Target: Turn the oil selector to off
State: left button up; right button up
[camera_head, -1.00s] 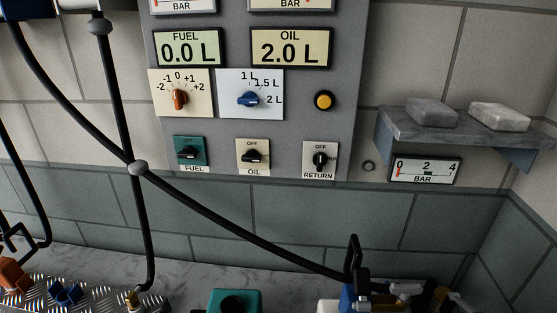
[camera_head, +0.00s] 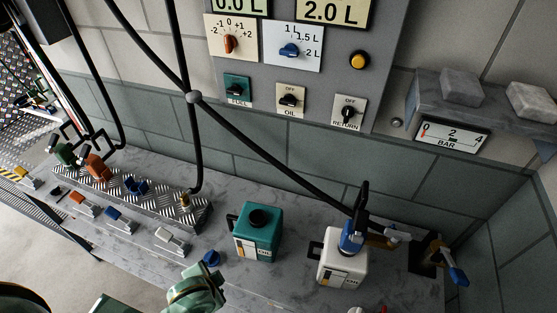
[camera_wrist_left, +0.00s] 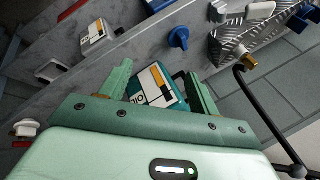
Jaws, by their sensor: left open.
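The oil selector (camera_head: 290,99) is a black knob on a cream plate marked OFF above and OIL below, on the grey wall panel (camera_head: 310,70). Its handle lies roughly sideways, not up toward OFF. My left gripper (camera_head: 200,280) is pale green, low in the head view, well below the panel and apart from the selector. In the left wrist view its two fingers (camera_wrist_left: 156,72) are apart and empty, with a teal canister (camera_wrist_left: 170,102) behind the gap. The selector does not show in the left wrist view. My right gripper is not in view.
The fuel selector (camera_head: 237,88) and return selector (camera_head: 348,112) flank the oil one. A black hose (camera_head: 270,158) crosses below the panel. The teal canister (camera_head: 258,234) and a white canister (camera_head: 343,262) stand on the grey bench. A shelf (camera_head: 470,110) juts out at right.

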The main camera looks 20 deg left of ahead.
aim_at(286, 103)
pick_arm(q)
jog(key=w+d+r+m+t+p, duration=0.1)
jog(key=w+r+m+t, duration=0.2)
jog(key=w+r+m, duration=0.45)
jog(key=w+d+r+m+t+p, duration=0.1)
jog(key=w+r+m+t+p, duration=0.2)
jog(key=r, duration=0.8)
jog(key=w+d+r+m+t, duration=0.1)
jog(key=w+r+m+t, duration=0.25)
jog(key=r+m, duration=0.45)
jog(key=w+d+r+m+t+h, duration=0.3)
jog(key=w+d+r+m, duration=0.2)
jog(key=m, duration=0.5)
jog(key=w, duration=1.5)
jog(key=shift+w+d, duration=0.25)
jog(key=shift+w, duration=0.15)
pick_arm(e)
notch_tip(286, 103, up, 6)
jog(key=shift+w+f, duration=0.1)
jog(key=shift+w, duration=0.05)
pick_arm(q)
jog(key=shift+r, duration=0.1)
jog(key=c, duration=1)
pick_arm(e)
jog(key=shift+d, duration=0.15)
